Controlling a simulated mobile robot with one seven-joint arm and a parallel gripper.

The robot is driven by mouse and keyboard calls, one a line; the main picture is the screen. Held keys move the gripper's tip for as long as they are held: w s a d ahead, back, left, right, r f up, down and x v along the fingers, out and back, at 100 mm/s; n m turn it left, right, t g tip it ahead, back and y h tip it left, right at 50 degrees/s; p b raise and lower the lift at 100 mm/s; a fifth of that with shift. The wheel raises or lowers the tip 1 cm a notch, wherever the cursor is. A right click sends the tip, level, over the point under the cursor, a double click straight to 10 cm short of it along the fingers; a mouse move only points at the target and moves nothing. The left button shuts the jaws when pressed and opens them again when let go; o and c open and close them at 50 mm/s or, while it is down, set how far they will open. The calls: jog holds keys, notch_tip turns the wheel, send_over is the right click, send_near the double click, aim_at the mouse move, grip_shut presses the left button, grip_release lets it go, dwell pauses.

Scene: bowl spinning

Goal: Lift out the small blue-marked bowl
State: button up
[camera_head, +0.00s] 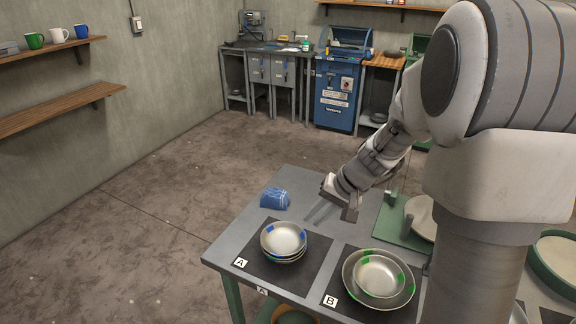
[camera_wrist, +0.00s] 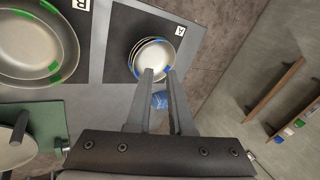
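A stack of metal bowls with blue rim marks stands on the black mat A (camera_head: 305,266). The top blue-marked bowl (camera_head: 283,238) hides most of those under it. The stack also shows in the wrist view, where the blue-marked bowl (camera_wrist: 152,56) sits beyond my fingertips. My gripper (camera_wrist: 158,73) is open and empty, its two fingers apart. In the head view my gripper (camera_head: 314,214) hangs beyond the stack, to its upper right. The wrist view shows the fingertips overlapping the near rim, but I cannot tell the height between them.
Mat B (camera_head: 337,285) holds a green-marked bowl (camera_head: 352,297) with a smaller bowl (camera_head: 379,275) nested in it. A crumpled blue cloth (camera_head: 274,198) lies behind the stack. A green tray (camera_head: 390,222) with a dish is at the right. Bare grey tabletop (camera_head: 295,180) lies at the back.

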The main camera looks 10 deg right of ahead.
aim_at(304, 245)
jog(key=w+d+f+m+p, duration=0.1)
jog(key=w+d+f+m, duration=0.3)
jog(key=f, duration=0.6)
jog(key=shift+n+y, duration=0.4)
jog(key=shift+n, duration=0.2)
jog(key=shift+w+d+b+x, duration=0.2)
jog(key=shift+b+x, duration=0.65)
jog(key=shift+x, duration=0.55)
jog(key=shift+w+d+b+x, duration=0.15)
jog(key=shift+b+x, duration=0.65)
jog(key=shift+x, duration=0.55)
jog(key=shift+w+d+b+x, duration=0.1)
jog(key=shift+w+b+x, duration=0.1)
jog(key=shift+b+x, duration=0.95)
jog(key=shift+a+f+p, duration=0.15)
jog(key=shift+f+p, duration=0.1)
jog(key=shift+p, duration=0.05)
jog(key=shift+b, duration=0.35)
jog(key=shift+b+x, duration=0.75)
jog(key=shift+x, duration=0.05)
jog(key=shift+w, duration=0.1)
grip_shut()
jog(key=shift+r, duration=0.25)
